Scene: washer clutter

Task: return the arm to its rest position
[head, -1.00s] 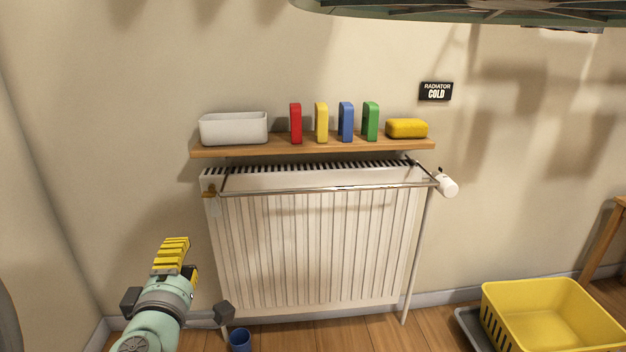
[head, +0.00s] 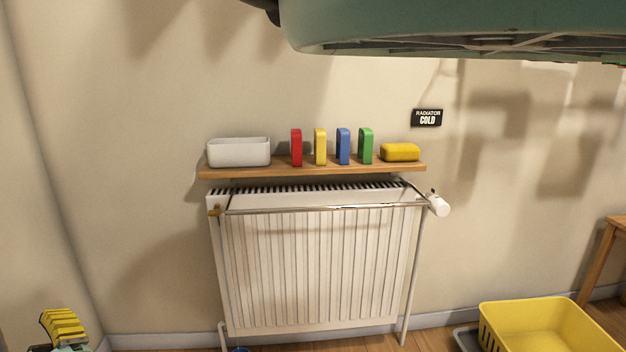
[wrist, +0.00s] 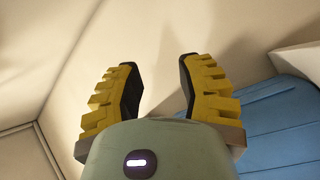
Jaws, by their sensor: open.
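My gripper (wrist: 160,85) has its yellow ribbed fingers spread apart in the wrist view, with nothing between them. In the head view my gripper (head: 63,325) shows only in part at the lower left corner, low in front of the wall and well left of the radiator (head: 310,265). Most of my arm is out of the picture there.
A wooden shelf (head: 280,172) above the radiator bears a white bin (head: 239,153), red, yellow, blue and green upright blocks, and a yellow sponge-like block (head: 400,152). A yellow basket (head: 545,325) stands lower right. A blue ribbed surface (wrist: 285,130) lies right of the fingers.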

